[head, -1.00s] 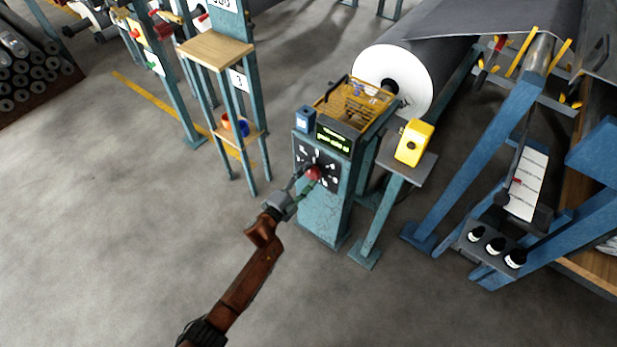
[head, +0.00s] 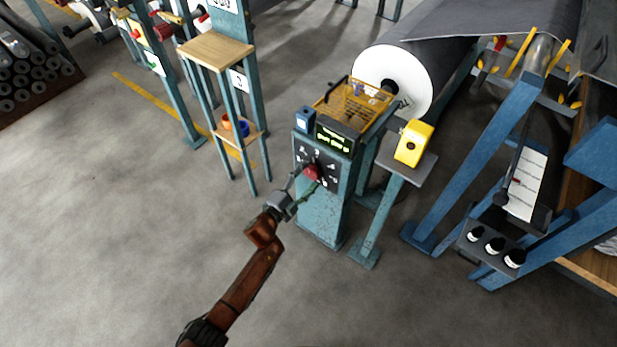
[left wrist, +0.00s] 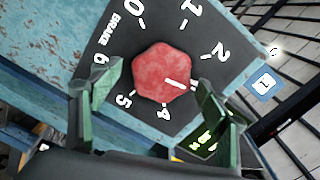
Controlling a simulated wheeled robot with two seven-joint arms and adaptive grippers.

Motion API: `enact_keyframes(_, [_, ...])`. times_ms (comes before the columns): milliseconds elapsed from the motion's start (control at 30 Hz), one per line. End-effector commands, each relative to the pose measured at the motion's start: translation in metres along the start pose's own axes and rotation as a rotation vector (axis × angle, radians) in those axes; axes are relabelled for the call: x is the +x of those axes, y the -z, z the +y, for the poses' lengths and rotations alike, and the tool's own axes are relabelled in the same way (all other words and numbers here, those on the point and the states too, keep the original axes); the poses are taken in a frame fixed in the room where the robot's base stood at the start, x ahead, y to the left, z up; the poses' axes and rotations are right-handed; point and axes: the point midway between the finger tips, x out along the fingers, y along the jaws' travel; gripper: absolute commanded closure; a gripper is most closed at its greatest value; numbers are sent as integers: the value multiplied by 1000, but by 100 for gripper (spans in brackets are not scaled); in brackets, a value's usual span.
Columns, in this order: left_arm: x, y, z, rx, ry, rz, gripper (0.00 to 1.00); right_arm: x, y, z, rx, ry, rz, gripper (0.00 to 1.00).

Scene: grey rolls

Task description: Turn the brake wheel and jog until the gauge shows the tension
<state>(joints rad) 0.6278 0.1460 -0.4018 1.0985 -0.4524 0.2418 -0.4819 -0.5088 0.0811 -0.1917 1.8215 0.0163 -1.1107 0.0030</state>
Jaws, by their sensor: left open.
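The brake wheel (head: 312,172) is a red faceted knob on a dark numbered plate on the front of a teal pedestal. In the left wrist view the wheel (left wrist: 160,70) has a white mark pointing to the lower right, and the word BRAKE shows on the plate. My left gripper (head: 302,187) is open, its green fingers on either side of the wheel; I cannot tell whether they touch it. The gauge appears to be a white scale card (head: 527,182) at the right, with a dark rod beside it. No control labelled jog is readable.
A lit green display (head: 333,141) sits above the wheel; its text is too small to read. A yellow box (head: 413,143) stands on a post to the right. A wire basket (head: 355,100) and large grey roll (head: 440,70) are behind.

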Motion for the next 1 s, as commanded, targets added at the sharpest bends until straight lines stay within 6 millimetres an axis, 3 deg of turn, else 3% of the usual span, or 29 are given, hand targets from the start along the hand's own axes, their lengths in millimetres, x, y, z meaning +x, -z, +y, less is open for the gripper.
enact_keyframes(333, [-11,-1,-1,2,1,-1,31,-1,1,0,-3,0,3,100])
enact_keyframes(800, [-100,0,0,1,-1,0,31,0,1,0,-1,0,1,100])
enact_keyframes(1000, [-118,0,0,1,0,0,31,0,1,0,-1,0,1,100])
